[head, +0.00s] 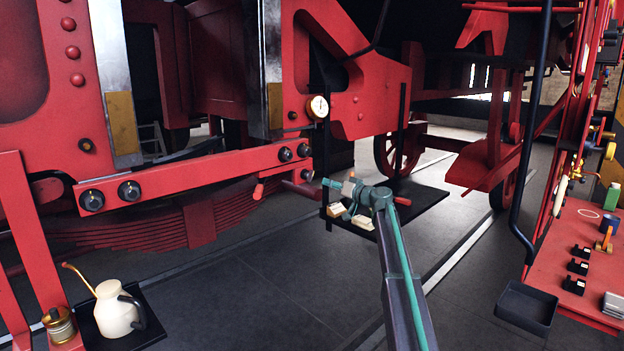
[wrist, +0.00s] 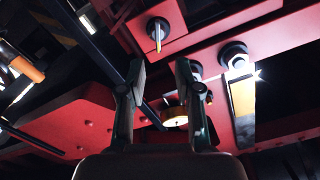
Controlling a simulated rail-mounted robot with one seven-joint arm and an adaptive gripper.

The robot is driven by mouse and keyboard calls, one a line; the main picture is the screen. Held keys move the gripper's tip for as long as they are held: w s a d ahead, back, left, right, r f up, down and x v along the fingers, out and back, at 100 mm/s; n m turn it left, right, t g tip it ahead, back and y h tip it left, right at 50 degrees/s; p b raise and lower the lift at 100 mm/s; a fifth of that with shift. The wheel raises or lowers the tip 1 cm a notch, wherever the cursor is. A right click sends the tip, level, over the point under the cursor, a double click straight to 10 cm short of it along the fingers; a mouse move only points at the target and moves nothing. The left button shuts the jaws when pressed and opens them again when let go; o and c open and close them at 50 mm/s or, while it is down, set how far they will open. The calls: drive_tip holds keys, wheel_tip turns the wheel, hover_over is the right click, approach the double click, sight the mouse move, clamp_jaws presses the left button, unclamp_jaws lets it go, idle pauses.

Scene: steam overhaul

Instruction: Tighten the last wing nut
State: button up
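A dark round wing nut (wrist: 157,30) with a pale yellowish wing sits on a red bar at the top of the wrist view. A second dark round fastener (wrist: 234,55) lies to its right. In the head view, dark round fasteners sit on the long red bar, a pair at its right end (head: 285,154) and a pair at its left end (head: 129,190). I cannot tell which is the last wing nut. My gripper (wrist: 160,72) is open, with nothing between its fingers and the wing nut beyond the tips. In the head view my gripper (head: 333,184) is small, right of and below the right-hand pair.
A gauge (head: 318,107) is mounted above the bar's right end. A dark shelf (head: 425,205) with pale blocks lies behind my wrist. A cream oil can (head: 116,310) stands at lower left. A red bench (head: 555,260) with small parts and a dark tray (head: 526,308) stand right.

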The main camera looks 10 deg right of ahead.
sight(312, 177)
drive_tip(key=p+x, duration=0.2)
drive_tip(key=x, duration=0.8)
drive_tip(key=shift+w+f, duration=0.1)
drive_tip(key=shift+w, duration=0.05)
clamp_jaws()
